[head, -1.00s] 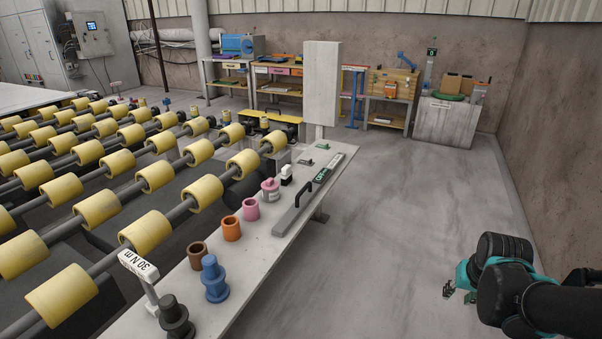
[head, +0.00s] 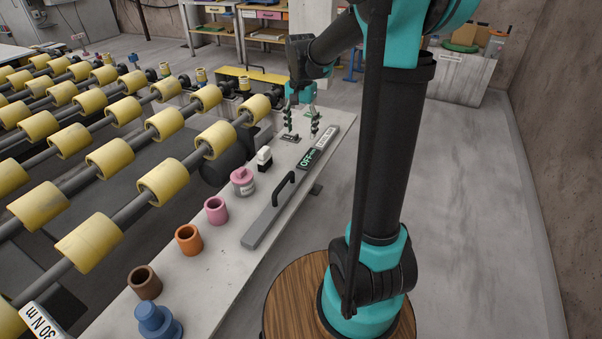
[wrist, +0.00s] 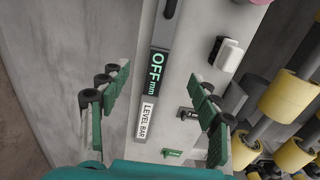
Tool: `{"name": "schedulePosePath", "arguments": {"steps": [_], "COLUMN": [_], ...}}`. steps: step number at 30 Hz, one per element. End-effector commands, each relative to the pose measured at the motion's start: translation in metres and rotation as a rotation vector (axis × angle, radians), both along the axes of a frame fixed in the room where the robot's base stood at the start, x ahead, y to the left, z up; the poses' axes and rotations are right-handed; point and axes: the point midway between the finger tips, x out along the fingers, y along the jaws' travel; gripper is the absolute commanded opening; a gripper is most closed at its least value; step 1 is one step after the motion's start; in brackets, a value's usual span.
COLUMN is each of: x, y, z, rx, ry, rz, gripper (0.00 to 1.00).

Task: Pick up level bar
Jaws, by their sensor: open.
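The level bar (head: 268,213) is a long grey bar with a black arched handle, lying along the right edge of the pale slab. Its far end carries a dark display reading OFF and a white label. In the wrist view the level bar (wrist: 147,119) shows its OFF mm display and LEVEL BAR label between my finger pads, with the handle at the top edge. My gripper (head: 300,122) is open and empty near the bar's far end. In the wrist view my gripper (wrist: 160,77) has its fingers apart on either side of the bar; the exact height above it is unclear.
The slab (head: 215,272) also holds a black-and-white item (head: 264,158), a pink-lidded jar (head: 243,181), pink (head: 216,210), orange (head: 189,239) and brown (head: 145,283) cups and a blue stepped piece (head: 157,322). Yellow rollers (head: 165,182) run along the left. Floor is open at right.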

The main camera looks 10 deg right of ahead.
Motion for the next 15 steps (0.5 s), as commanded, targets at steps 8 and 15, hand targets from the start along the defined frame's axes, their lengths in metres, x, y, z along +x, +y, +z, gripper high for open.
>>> {"name": "schedulePosePath", "arguments": {"steps": [8, 15], "x": [0.000, 0.000], "y": [0.000, 0.000], "z": [-0.051, -0.095], "rx": [0.000, 0.000], "ry": [0.000, 0.000], "rz": [-0.001, 0.000], "gripper": [0.63, 0.63]}}
